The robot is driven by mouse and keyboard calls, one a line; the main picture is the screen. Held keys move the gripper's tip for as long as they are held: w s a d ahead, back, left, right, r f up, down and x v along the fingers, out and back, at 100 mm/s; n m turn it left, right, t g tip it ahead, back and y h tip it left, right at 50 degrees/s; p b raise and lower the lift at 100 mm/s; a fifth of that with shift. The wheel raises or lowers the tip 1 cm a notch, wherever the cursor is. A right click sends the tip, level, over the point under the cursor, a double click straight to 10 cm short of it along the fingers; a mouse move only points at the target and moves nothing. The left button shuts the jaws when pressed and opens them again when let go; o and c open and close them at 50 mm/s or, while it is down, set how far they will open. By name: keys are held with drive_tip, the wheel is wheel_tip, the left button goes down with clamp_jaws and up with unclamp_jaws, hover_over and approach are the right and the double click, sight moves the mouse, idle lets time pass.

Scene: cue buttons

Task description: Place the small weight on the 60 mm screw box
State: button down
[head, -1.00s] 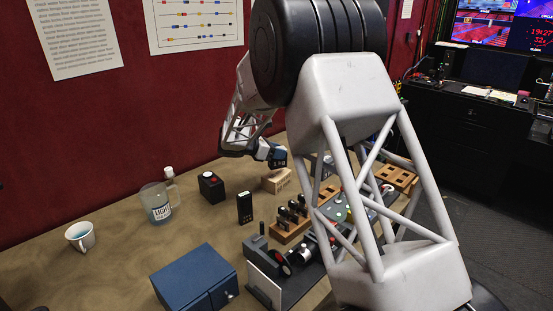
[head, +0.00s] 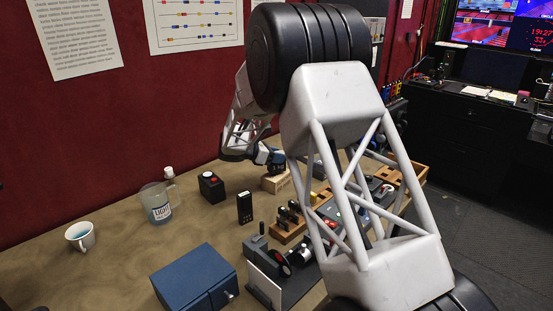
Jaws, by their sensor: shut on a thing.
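My gripper (head: 270,159) is at the far side of the table, partly behind my own arm. It is shut on a small dark thing, which I take to be the small weight; its shape is too small and too covered to make out. A light wooden box (head: 275,183) with dark marks on its front stands just below the gripper in the picture. It may be the 60 mm screw box, but its lettering cannot be read. The held thing looks to be above or just behind this box; I cannot tell whether they touch.
A jug (head: 157,203), a mug (head: 80,236) and a blue case (head: 194,277) are left and front. The left tabletop has free room.

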drive_tip(key=shift+f, duration=0.45)
drive_tip(key=c, duration=0.7)
unclamp_jaws()
drive_tip(key=shift+f, duration=0.2)
drive_tip(key=shift+r, duration=0.2)
drive_tip(key=v, duration=1.2)
drive_tip(key=shift+s, duration=0.1)
